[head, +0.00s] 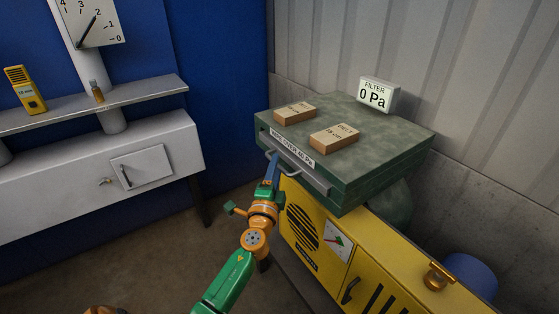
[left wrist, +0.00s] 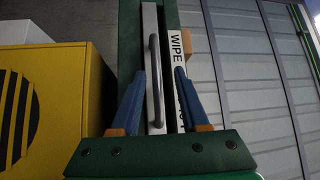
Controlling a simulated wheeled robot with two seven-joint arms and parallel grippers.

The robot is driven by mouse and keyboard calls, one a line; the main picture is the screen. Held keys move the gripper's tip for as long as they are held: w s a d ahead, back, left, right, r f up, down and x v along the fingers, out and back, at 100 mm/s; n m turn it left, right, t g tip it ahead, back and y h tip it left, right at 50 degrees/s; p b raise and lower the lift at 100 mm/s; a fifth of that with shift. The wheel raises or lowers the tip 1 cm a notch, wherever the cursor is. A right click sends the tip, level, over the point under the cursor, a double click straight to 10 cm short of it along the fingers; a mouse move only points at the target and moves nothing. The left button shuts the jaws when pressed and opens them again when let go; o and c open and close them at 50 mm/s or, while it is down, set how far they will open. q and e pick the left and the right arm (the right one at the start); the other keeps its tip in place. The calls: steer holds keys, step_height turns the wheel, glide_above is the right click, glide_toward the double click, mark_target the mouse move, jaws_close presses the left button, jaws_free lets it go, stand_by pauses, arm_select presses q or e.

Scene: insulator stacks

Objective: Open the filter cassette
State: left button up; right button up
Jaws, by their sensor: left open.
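The filter cassette (head: 315,180) is a grey-fronted drawer in the front of the dark green filter box (head: 385,160). Its front looks flush with the box. Its grey bar handle (head: 290,172) runs along the front, and it also shows upright in the left wrist view (left wrist: 155,80). My left gripper (head: 273,162) is open at the left end of the handle in the head view. In the left wrist view its blue fingers (left wrist: 159,75) stand on either side of the handle, with gaps. Whether they touch it cannot be told. My right gripper is not in view.
Two cardboard boxes (head: 295,114) (head: 334,136) lie on the filter box. A gauge reading 0 Pa (head: 375,94) stands behind them. A yellow machine (head: 318,236) is below. A white cabinet and shelf (head: 95,185) stand at left. The floor between is clear.

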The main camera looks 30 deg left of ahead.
arm_select(q)
steer(key=shift+x, duration=1.15)
steer(key=shift+w+a+f, duration=0.15)
steer(key=shift+a+f, duration=0.1)
steer(key=shift+f, duration=0.05)
steer(key=shift+d+r, duration=0.15)
jaws_close()
steer(key=shift+r, duration=0.1)
